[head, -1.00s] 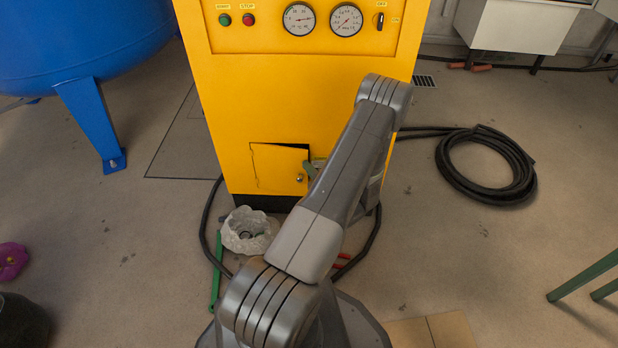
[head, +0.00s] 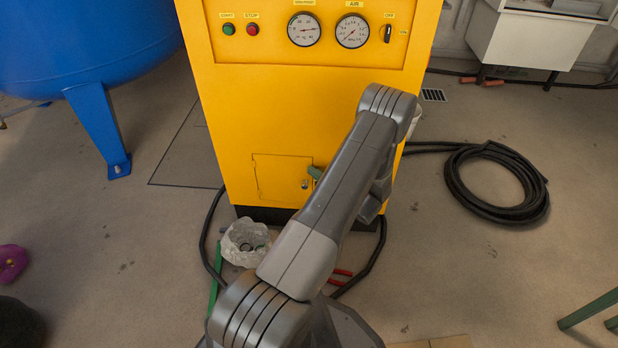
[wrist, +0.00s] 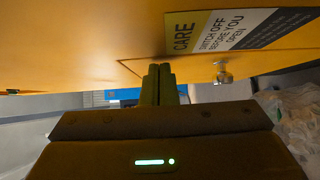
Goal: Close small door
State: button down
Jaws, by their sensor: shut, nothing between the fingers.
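The small door (head: 280,178) is low on the front of the yellow cabinet (head: 300,105). In the head view it looks flush with the panel, with only a thin outline around it. Its small metal lock (head: 304,184) is near the right edge and also shows in the wrist view (wrist: 222,73). My gripper (head: 315,173) is partly hidden by my arm, at the door's right side. In the wrist view my gripper's green fingers (wrist: 160,70) are together and empty, close to the yellow face beside the lock. I cannot tell if they touch it.
A crumpled pale bag (head: 246,242) and a green tool (head: 216,278) lie on the floor before the cabinet. Red-handled pliers (head: 340,272) lie under my arm. A black hose coil (head: 495,185) is at right, a blue tank (head: 80,40) at left.

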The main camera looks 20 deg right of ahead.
jog(key=shift+w+d+n+y, duration=0.15)
jog(key=shift+n+y, duration=0.15)
jog(key=shift+y, duration=0.1)
jog(key=shift+s+a, duration=0.25)
jog(key=shift+s, duration=0.2)
jog(key=s+d+p, duration=0.2)
jog(key=s+p, duration=0.1)
jog(key=s, duration=0.9)
jog(key=shift+d, duration=0.4)
